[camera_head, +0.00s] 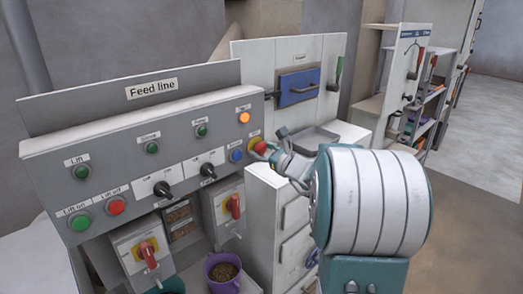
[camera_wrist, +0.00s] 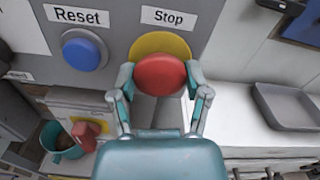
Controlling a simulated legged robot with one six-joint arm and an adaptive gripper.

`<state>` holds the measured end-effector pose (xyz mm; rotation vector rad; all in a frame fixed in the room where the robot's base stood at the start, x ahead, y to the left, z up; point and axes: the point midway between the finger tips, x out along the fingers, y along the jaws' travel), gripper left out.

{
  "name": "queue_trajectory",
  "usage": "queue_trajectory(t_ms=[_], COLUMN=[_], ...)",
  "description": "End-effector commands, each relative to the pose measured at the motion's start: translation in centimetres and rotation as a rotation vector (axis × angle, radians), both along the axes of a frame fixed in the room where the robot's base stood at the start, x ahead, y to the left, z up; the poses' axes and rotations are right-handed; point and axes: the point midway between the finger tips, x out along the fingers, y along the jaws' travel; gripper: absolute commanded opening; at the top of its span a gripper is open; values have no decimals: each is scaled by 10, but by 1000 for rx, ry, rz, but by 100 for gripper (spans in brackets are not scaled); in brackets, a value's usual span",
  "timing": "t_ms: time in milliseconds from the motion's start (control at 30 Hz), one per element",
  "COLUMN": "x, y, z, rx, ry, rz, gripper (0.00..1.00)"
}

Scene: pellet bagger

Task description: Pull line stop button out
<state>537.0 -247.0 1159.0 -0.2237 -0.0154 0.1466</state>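The line stop button is a red mushroom head (camera_wrist: 160,75) on a yellow round plate (camera_wrist: 158,44), under a "Stop" label in the wrist view. In the head view the red button (camera_head: 262,147) is at the right end of the grey feed line panel (camera_head: 110,185). My gripper (camera_wrist: 160,82) has its two fingers spread, one at each side of the red head. The fingertips are close to its sides; I cannot tell whether they touch it. In the head view my gripper (camera_head: 272,152) is at the button, partly hidden by my wrist.
A blue Reset button (camera_wrist: 84,50) is just left of the stop button. An orange lamp (camera_head: 244,118) is above. A grey tray (camera_wrist: 288,106) lies on the white cabinet to the right.

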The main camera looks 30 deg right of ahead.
Motion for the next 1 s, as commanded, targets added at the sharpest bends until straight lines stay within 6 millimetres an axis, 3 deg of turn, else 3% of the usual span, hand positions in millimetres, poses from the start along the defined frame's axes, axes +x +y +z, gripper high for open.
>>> queue_trajectory(t_ms=[533, 567, 600, 633, 1000], x=[-13, -13, -13, -13, -12], y=[-2, -2, -2, -2, -2], z=[1, 1, 1, 1, 0], rx=[0, 0, 0, 0, 0], ry=[-1, -1, -1, -1, -1], rz=[0, 0, 0, -1, 0], gripper=[0, 70, 88, 97, 97])
